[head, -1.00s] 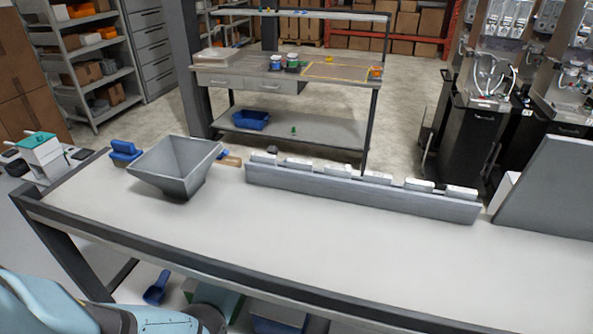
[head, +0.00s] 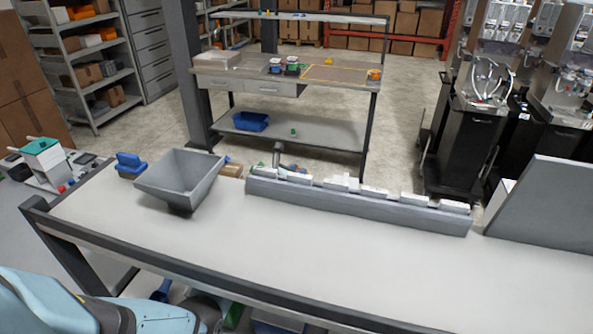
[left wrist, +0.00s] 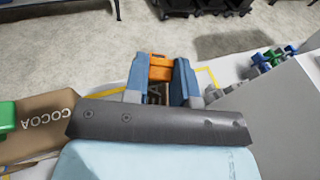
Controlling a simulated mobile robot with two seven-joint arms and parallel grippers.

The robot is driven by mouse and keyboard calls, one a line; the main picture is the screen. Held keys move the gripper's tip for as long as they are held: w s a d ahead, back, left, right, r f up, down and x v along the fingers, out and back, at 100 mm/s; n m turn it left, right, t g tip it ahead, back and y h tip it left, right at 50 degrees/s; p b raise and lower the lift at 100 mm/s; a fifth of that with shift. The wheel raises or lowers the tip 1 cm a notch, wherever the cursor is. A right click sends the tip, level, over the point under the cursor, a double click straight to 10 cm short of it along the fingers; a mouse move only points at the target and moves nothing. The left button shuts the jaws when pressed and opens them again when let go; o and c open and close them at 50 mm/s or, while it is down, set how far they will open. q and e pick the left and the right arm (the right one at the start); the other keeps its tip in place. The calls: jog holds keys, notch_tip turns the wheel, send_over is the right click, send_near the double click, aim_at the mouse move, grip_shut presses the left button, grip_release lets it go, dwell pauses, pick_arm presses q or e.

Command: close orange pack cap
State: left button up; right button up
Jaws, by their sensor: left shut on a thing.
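In the left wrist view my left gripper (left wrist: 158,92) has its two blue-grey fingers shut on the orange pack cap (left wrist: 160,68). The orange part sits between the fingertips, and a darker part shows below it. The grey palm of the gripper hides what lies under it. I cannot tell whether the cap is fully closed. In the head view only my light blue left arm shows clearly, at the bottom left; I cannot make out the fingers or the orange cap there. My right gripper is not in view.
A brown COCOA pack (left wrist: 40,120) with a green cap (left wrist: 8,115) lies close at left. Small blue and green items (left wrist: 268,58) lie at right, near a grey panel (left wrist: 285,100). In the head view, a grey hopper (head: 178,180) and long grey rack (head: 355,205) stand on the white table.

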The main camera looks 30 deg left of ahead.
pick_arm(q)
jog(key=shift+w+r+g, duration=0.1)
jog(key=shift+w+g, duration=0.05)
jog(key=shift+g, duration=0.65)
jog(key=o, duration=0.9)
jog(key=shift+o, duration=0.2)
jog(key=b+v, duration=0.1)
jog(key=v, duration=1.2)
jog(key=shift+s, duration=0.4)
jog(key=shift+r, duration=0.1)
